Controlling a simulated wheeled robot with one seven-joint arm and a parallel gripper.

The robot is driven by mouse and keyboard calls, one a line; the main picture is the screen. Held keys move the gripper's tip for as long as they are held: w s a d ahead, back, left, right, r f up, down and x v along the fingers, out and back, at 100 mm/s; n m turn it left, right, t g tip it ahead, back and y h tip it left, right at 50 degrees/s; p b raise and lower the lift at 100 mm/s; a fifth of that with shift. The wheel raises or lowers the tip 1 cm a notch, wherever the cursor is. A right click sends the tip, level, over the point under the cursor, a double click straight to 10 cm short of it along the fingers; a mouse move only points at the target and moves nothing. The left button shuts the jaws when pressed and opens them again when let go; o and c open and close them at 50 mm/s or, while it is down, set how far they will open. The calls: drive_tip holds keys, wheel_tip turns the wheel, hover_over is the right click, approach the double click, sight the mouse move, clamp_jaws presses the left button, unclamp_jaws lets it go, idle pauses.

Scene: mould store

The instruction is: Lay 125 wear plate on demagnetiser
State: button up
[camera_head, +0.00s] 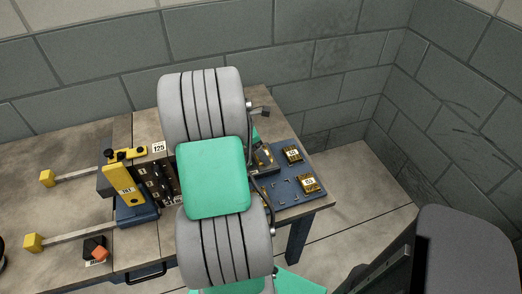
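My arm (214,178) hangs over the middle of the bench and hides much of it. A dark piece with brass-coloured parts (262,157) shows just right of the arm, over the blue board. It may be part of my gripper or something at it; I cannot tell, and no fingertips show clearly. A tag reading 125 (159,147) stands by a dark slotted rack (157,186), which my arm partly covers. I cannot make out a 125 wear plate. A blue device with a yellow upright plate (125,190) stands left of the rack; I cannot tell whether it is the demagnetiser.
The blue board (287,190) bears two brass-coloured labelled blocks (308,183) and small pins. Two yellow-ended bars (70,240) and a dark block with an orange piece (96,249) lie left. Block walls stand behind and right. A dark chair-like object (465,255) is front right.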

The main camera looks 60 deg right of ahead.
drive_tip(key=p+v, duration=0.1)
drive_tip(key=v, duration=1)
